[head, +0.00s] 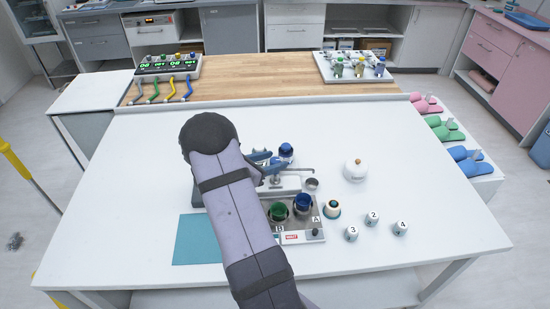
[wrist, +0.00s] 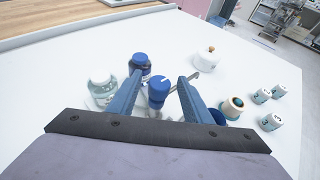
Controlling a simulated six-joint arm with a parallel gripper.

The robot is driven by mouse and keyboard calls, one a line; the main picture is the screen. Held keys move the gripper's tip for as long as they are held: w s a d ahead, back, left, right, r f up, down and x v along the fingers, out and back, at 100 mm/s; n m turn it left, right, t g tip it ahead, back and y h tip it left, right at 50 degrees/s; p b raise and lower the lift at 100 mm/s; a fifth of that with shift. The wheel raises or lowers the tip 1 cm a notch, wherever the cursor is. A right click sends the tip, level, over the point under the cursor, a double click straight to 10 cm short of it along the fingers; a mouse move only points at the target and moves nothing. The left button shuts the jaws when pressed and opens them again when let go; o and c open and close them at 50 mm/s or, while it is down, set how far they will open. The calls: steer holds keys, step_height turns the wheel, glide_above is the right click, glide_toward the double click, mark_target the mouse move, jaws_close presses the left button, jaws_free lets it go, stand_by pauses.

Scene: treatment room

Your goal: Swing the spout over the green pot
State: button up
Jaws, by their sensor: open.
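The thin metal spout (head: 295,170) points right in the head view, its end near a small metal cup (head: 312,184) and away from the pots. In the wrist view it shows as a grey bar (wrist: 206,65) past the right finger. The green pot (head: 278,211) sits in the left well of the steel unit, by label B. The blue pot (head: 303,202) sits in the right well, by label A. My gripper (head: 268,161) is open, behind the pots. In the wrist view its fingers (wrist: 160,78) are either side of a blue-capped post (wrist: 158,92); contact is unclear. The green pot is hidden there.
A dark blue bottle (wrist: 140,63) stands just beyond the fingers, and a clear jar (wrist: 102,90) stands left. A white round pot (head: 355,170) and several numbered white cups (head: 372,219) stand right. A teal mat (head: 197,240) lies front left.

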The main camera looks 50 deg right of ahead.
steer(key=shift+d+f, duration=0.3)
steer(key=shift+d, duration=0.35)
steer(key=shift+c, duration=0.7)
jaws_close()
steer(key=shift+m+g, duration=0.3)
steer(key=m+g+b, duration=0.1)
steer(key=m+g, duration=0.1)
steer(key=m+g+y+b, duration=0.1)
steer(key=g+b, duration=0.1)
steer(key=shift+f+m, duration=0.2)
steer(key=shift+m, duration=0.2)
steer(key=shift+m+g+y+b, duration=1.3)
steer(key=shift+m+g+b, duration=0.15)
steer(key=shift+m+g, duration=0.2)
steer(key=shift+r+m+g+y+b, duration=0.2)
steer(key=shift+m+g+y+b, duration=0.4)
steer(key=shift+m+g+b, duration=0.2)
